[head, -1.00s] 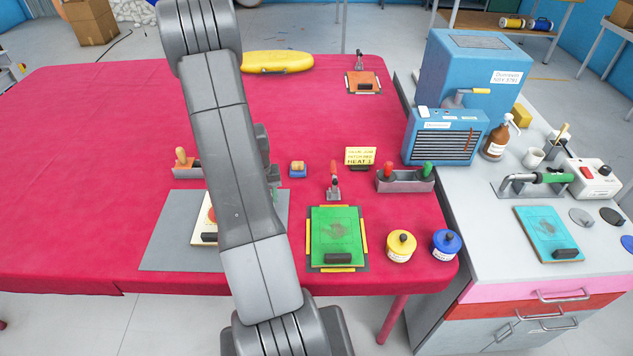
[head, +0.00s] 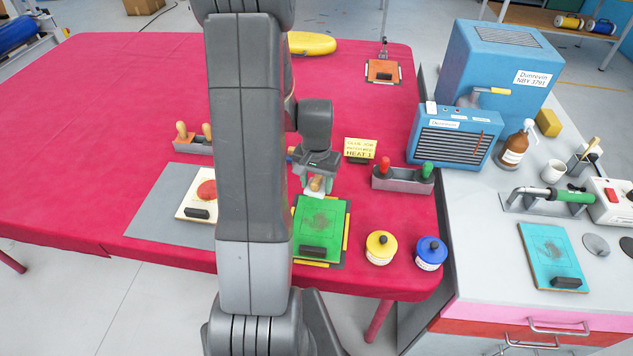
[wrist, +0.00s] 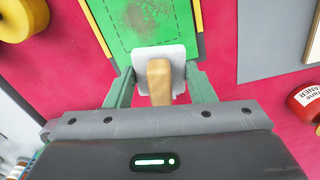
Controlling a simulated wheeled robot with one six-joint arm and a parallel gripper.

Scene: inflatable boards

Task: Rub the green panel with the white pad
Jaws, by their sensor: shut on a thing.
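The green panel (head: 336,222) lies on the red table with a dark smudge in its middle, a dark block at its near end and yellow strips along its sides. In the wrist view, the panel (wrist: 122,22) runs away from my gripper. My gripper (head: 317,184) is at the panel's far end, shut on the wooden handle (wrist: 158,82) of the white pad (wrist: 172,53). The pad overlaps the panel's end in the wrist view; I cannot tell whether it touches. My arm covers part of the panel's left side in the head view.
Yellow (head: 381,247) and blue (head: 430,252) pots stand right of the panel. A tray with red and green handles (head: 402,180) and a yellow sign (head: 360,149) are behind. A cream board with a red disc (head: 204,190) lies left on a grey mat (head: 165,205).

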